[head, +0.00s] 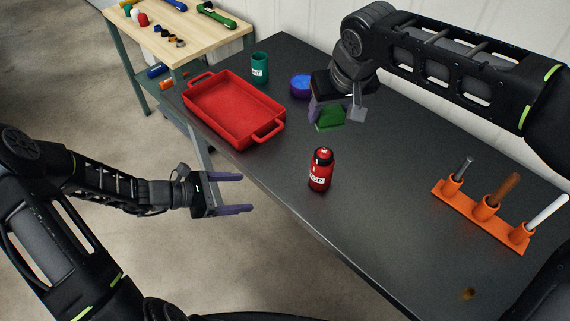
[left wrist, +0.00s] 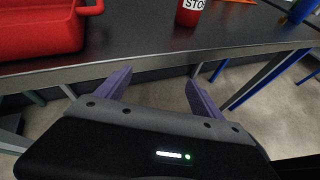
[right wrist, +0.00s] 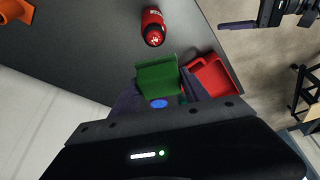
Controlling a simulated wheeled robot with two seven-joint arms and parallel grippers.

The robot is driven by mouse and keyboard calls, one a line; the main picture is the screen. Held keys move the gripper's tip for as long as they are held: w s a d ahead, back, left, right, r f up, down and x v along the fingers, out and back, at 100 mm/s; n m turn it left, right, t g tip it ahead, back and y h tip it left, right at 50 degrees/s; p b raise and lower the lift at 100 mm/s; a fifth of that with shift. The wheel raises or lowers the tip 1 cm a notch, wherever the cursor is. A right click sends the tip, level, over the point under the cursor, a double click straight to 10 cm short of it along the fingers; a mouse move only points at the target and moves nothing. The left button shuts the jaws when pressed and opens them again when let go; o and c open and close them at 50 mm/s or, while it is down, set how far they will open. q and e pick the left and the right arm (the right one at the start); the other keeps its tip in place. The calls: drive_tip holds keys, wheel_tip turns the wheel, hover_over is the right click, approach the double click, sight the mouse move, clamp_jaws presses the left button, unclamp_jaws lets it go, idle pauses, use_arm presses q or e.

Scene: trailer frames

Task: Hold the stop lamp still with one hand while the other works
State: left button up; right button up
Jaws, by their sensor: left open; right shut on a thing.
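The stop lamp (head: 320,170) is a red cylinder with a black collar, a red top and a white label, upright on the dark table near its front edge. It also shows in the right wrist view (right wrist: 153,27), and its lower part in the left wrist view (left wrist: 190,12). My left gripper (head: 247,192) is open and empty, off the table's front edge, left of the lamp and apart from it. My right gripper (head: 335,112) is shut on a green piece (right wrist: 157,76), held above the table behind the lamp. Its fingers partly hide the piece.
A red tray (head: 205,108) stands at the table's left, with a green cup (head: 260,68) and blue-purple bowl (head: 301,86) behind. An orange rack (head: 475,217) with three upright rods stands at the right. A small brown piece (head: 468,294) lies near the front. The table's middle is clear.

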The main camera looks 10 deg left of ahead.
use_arm(q)
drive_tip(key=w+a+r+n+t+h, duration=0.1)
drive_tip(key=w+a+r+n+t, duration=0.15)
drive_tip(key=w+r, duration=0.3)
drive_tip(key=m+g+h, duration=0.6)
drive_tip(key=m+g, duration=0.1)
approach(321, 171)
drive_tip(key=shift+n, duration=0.25)
drive_tip(key=w+f, duration=0.2)
drive_tip(key=w, duration=0.1)
drive_tip(key=shift+w, duration=0.2)
drive_tip(key=shift+d+f+g, duration=0.15)
drive_tip(key=shift+d+g, duration=0.25)
drive_tip(key=shift+g, duration=0.05)
drive_tip(key=shift+d, duration=0.1)
drive_tip(key=d, duration=1.1)
drive_tip(key=shift+w+d, duration=0.4)
drive_tip(key=shift+c, duration=0.3)
drive_tip(key=c, duration=1.5)
